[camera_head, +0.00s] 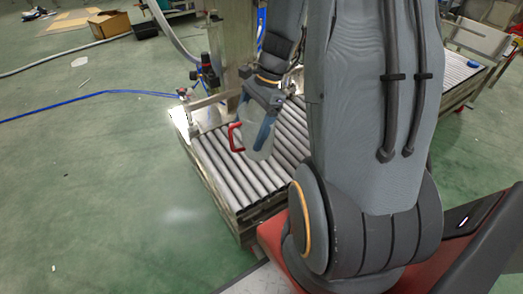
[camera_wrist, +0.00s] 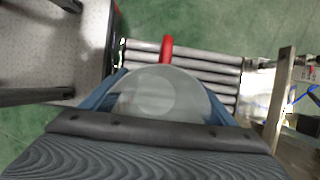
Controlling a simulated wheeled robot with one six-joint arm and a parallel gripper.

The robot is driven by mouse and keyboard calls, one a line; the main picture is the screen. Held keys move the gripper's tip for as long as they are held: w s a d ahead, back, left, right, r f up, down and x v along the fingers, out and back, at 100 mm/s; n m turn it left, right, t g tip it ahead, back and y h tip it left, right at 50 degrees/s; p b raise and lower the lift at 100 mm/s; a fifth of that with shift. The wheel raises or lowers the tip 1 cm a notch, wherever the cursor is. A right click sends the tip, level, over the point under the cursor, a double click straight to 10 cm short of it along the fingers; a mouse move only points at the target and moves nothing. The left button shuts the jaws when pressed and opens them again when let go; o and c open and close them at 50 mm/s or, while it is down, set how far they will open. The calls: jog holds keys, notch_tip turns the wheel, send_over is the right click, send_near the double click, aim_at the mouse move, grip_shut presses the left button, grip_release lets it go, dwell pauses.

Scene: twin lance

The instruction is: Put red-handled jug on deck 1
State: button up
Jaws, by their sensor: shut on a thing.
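The red-handled jug (camera_head: 260,140) is a translucent pale vessel with a red handle (camera_head: 235,137) on its left side in the head view. In the wrist view the jug (camera_wrist: 165,92) fills the space between the blue fingers, with its red handle pointing up in the picture. My gripper (camera_head: 267,128) is shut on the jug. The jug appears over the roller conveyor (camera_head: 222,170); whether it touches the rollers cannot be told. My fingers hide part of its sides. No label marks which surface is deck 1.
A metal post and fittings (camera_head: 207,72) stand behind the conveyor's left end. More rollers (camera_head: 455,70) lie to the right, beyond my arm. A cardboard box (camera_head: 110,23) is far off at upper left. The green floor on the left is mostly open, crossed by a blue hose (camera_head: 105,92).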

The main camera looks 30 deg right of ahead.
aim_at(251, 151)
notch_tip(251, 151, down, 9)
jog(key=b, duration=0.3)
jog(key=shift+f, duration=0.15)
jog(key=shift+f, duration=0.1)
jog(key=o, duration=1.1)
jog(key=p+v, duration=0.4)
jog(key=v, duration=0.8)
jog(key=s+a+r+n+g+h, duration=0.1)
jog(key=s+a+r+n, duration=0.1)
jog(key=a+r+n, duration=0.4)
jog(key=s+a+r+n+h, duration=0.1)
jog(key=s+a+r+n, duration=0.2)
jog(key=a, duration=0.6)
jog(key=s+a+r+n+h, duration=0.1)
jog(key=s+a+r+n, duration=0.2)
jog(key=s+a+n, duration=0.2)
jog(key=s+a+r+n+t, duration=0.1)
jog(key=s+a+r+n, duration=0.2)
jog(key=s+a+n, duration=0.2)
jog(key=n, duration=0.3)
jog(key=shift+h, duration=0.4)
